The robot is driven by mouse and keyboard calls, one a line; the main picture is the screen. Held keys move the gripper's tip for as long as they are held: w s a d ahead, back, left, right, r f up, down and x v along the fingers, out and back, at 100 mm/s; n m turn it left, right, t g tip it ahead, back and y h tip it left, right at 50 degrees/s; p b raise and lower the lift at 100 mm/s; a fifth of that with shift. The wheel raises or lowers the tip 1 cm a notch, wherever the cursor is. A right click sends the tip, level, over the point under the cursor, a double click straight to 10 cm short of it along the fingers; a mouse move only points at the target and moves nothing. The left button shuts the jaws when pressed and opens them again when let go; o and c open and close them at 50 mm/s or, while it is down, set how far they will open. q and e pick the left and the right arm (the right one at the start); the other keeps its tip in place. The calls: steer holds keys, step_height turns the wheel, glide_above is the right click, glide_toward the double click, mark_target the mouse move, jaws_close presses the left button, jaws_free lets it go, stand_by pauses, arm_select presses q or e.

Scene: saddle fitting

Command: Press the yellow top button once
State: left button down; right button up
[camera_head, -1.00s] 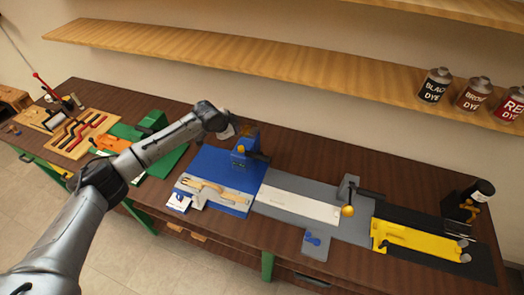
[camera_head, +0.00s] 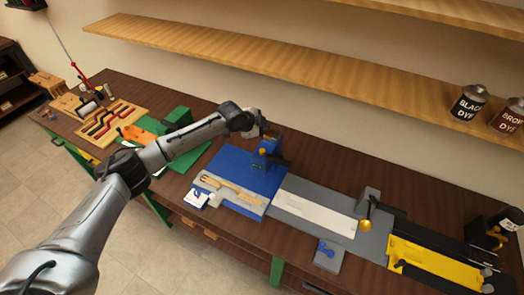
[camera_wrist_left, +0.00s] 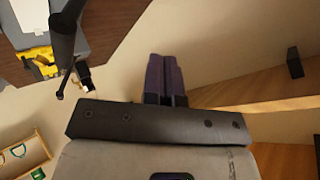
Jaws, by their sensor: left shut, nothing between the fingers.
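A blue block-shaped fixture (camera_head: 268,156) stands at the back of a blue base plate (camera_head: 240,168). A small yellow-orange part (camera_head: 273,134) shows at its top, likely the yellow top button, partly hidden by my gripper. An orange knob (camera_head: 263,152) sits lower on its front. My left gripper (camera_head: 261,124) is just above and behind the fixture's top; I cannot tell whether it touches. In the left wrist view its dark fingers (camera_wrist_left: 165,78) are together and empty. My right gripper is not in view.
A grey plate with a white strip (camera_head: 312,208) and a yellow fixture (camera_head: 430,268) lie to the right. A green fixture (camera_head: 186,140) and a wooden tool tray (camera_head: 105,125) are to the left. A wooden shelf (camera_head: 300,85) runs along the wall behind.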

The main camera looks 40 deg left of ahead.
arm_select(q)
steer(key=b, duration=0.5)
glide_above(262, 151)
step_height(262, 151, down, 6)
steer(key=shift+f, duration=0.15)
steer(key=shift+f+b, duration=0.65)
steer(key=shift+f, duration=0.5)
steer(key=shift+f, duration=0.35)
stand_by(0.7)
steer(key=shift+f, duration=0.2)
stand_by(0.5)
